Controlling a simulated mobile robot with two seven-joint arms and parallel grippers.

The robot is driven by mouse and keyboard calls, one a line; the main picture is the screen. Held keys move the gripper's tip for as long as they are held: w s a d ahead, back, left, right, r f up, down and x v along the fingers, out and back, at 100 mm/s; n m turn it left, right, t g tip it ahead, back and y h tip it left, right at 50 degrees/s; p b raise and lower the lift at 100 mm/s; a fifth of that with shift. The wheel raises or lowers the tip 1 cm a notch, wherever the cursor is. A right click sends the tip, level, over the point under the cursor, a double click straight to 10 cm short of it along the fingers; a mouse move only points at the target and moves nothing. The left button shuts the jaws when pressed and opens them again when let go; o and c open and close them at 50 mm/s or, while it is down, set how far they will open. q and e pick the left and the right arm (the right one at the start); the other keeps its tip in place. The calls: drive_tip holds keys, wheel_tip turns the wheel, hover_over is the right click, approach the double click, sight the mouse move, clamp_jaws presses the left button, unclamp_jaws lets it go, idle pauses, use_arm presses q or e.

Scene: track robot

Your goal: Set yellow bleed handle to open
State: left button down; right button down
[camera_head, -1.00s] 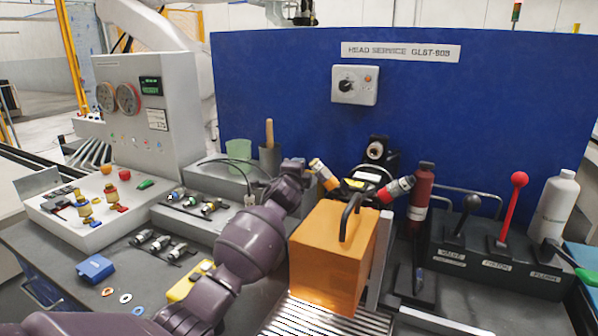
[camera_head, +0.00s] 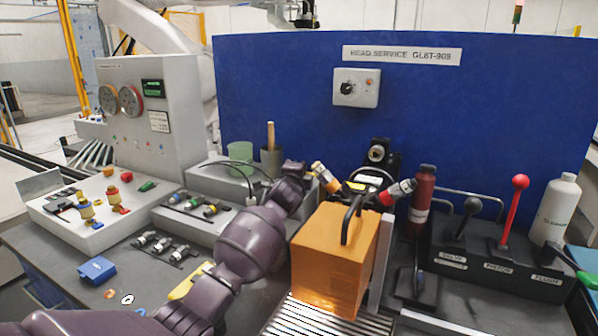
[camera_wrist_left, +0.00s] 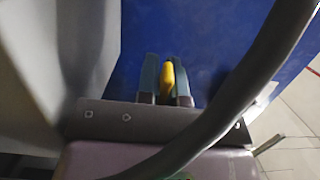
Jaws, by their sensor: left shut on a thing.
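In the left wrist view, a yellow handle (camera_wrist_left: 168,78) stands between the two dark fingers of my left gripper (camera_wrist_left: 166,70), which are closed on it. A blue surface lies behind it. In the head view, my left arm reaches in from the lower left and its wrist ends near the orange box. The fingers cannot be made out clearly there. My right gripper is in neither view.
An orange box (camera_head: 330,265) with a black handle stands right of my arm. A red bottle (camera_head: 422,200) and a lever block (camera_head: 490,262) are farther right. A blue panel (camera_head: 290,100) closes the back. A dark curved hose (camera_wrist_left: 235,100) crosses close to the wrist camera.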

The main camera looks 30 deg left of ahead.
use_arm(q)
drive_tip(key=shift+w+r+m+h+p, duration=0.15)
drive_tip(key=shift+r+m+h+p, duration=0.1)
drive_tip(key=shift+m+h+p, duration=0.2)
drive_tip(key=shift+f, duration=0.3)
drive_tip(key=c, duration=1.3)
unclamp_jaws()
drive_tip(key=shift+o, duration=0.2)
drive_tip(key=shift+s+d+r, duration=0.1)
drive_tip(key=shift+s, duration=0.35)
drive_tip(key=p+v, duration=0.2)
drive_tip(key=v, duration=0.7)
drive_tip(key=shift+s, duration=0.4)
